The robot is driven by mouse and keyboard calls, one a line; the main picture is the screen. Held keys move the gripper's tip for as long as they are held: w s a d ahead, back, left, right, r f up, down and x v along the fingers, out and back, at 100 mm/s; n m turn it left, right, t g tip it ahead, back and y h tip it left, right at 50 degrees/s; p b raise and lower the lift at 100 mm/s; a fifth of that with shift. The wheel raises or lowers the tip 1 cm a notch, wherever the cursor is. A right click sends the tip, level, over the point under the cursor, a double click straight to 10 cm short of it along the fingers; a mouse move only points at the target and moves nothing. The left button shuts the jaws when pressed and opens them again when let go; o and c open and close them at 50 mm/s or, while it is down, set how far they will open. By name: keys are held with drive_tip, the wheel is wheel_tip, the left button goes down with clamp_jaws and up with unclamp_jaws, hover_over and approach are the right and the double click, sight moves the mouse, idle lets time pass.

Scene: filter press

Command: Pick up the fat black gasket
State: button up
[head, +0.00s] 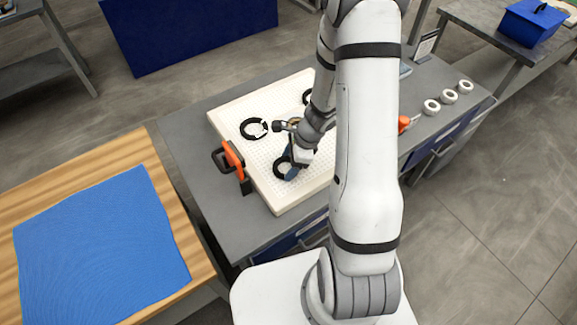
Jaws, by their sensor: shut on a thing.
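A fat black gasket (277,167) is at the near left part of the white perforated plate (226,122), partly hidden by my gripper. My gripper (291,174) points down at the gasket's right side and is shut on it. I cannot tell whether the gasket still touches the plate. Another black ring (245,129) lies farther back on the plate, to the left, apart from my gripper. A third black ring (306,98) shows in part at the back, behind my arm.
The plate lies on a grey table, with an orange clamp-like handle (234,158) at its left edge. Several white rings (432,107) stand on the table at the right. A wooden table with a blue mat (100,245) is at the left. My arm hides the plate's right side.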

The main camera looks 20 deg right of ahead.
wheel_tip(320, 180, up, 10)
drive_tip(key=p, duration=0.1)
idle(0.5)
idle(0.6)
